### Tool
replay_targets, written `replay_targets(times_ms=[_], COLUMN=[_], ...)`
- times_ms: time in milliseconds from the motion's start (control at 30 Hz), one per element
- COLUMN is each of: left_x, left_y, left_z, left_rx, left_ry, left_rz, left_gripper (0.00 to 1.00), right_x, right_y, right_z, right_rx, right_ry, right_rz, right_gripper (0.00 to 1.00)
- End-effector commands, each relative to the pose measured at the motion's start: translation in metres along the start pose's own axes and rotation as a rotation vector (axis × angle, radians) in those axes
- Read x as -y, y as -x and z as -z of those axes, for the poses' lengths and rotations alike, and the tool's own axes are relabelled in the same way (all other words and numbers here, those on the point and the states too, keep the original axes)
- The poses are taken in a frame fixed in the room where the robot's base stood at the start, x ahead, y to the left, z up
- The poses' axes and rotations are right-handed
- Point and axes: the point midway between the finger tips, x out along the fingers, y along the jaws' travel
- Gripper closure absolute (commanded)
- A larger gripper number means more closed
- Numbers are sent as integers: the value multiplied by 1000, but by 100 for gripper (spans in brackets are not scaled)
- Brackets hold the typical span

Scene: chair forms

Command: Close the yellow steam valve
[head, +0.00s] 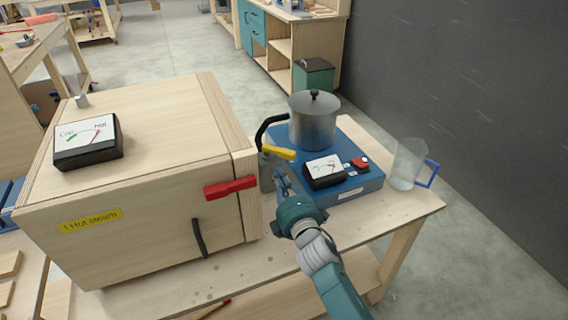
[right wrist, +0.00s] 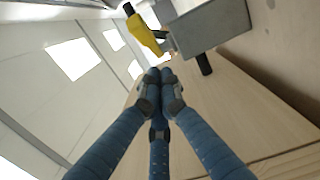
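The yellow valve handle (head: 279,152) sits between the wooden steam box and the blue steamer base, near a black hose. In the right wrist view the yellow handle (right wrist: 144,36) is on a grey block (right wrist: 212,25), beyond my fingertips. My right gripper (head: 279,172) is just below the yellow handle in the head view. In the right wrist view its fingertips (right wrist: 159,76) are together with nothing visible between them. They appear apart from the handle. My left gripper is not in view.
The wooden box (head: 140,170) carries a red handle (head: 230,188) and a gauge (head: 88,141). The blue base (head: 345,192) holds a metal pot (head: 314,122), another gauge (head: 325,170) and a red switch (head: 360,164). A clear jug (head: 406,164) stands near the table's right edge.

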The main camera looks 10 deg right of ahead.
Motion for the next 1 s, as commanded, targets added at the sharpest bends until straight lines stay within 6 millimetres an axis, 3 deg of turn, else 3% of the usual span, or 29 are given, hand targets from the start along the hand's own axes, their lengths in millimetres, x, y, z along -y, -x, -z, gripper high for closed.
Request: replay_targets(times_ms=[67, 300, 1000], left_x=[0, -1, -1], left_y=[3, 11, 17], left_z=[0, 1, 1], left_rx=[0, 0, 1], left_ry=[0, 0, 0], left_rz=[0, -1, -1], left_gripper=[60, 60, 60], right_x=[-2, -1, -1], right_y=[-16, -35, -37], right_z=[-2, -24, -38], right_rx=[1, 0, -25], right_ry=[0, 0, 5], right_rz=[0, 0, 0], right_gripper=[100, 100, 100])
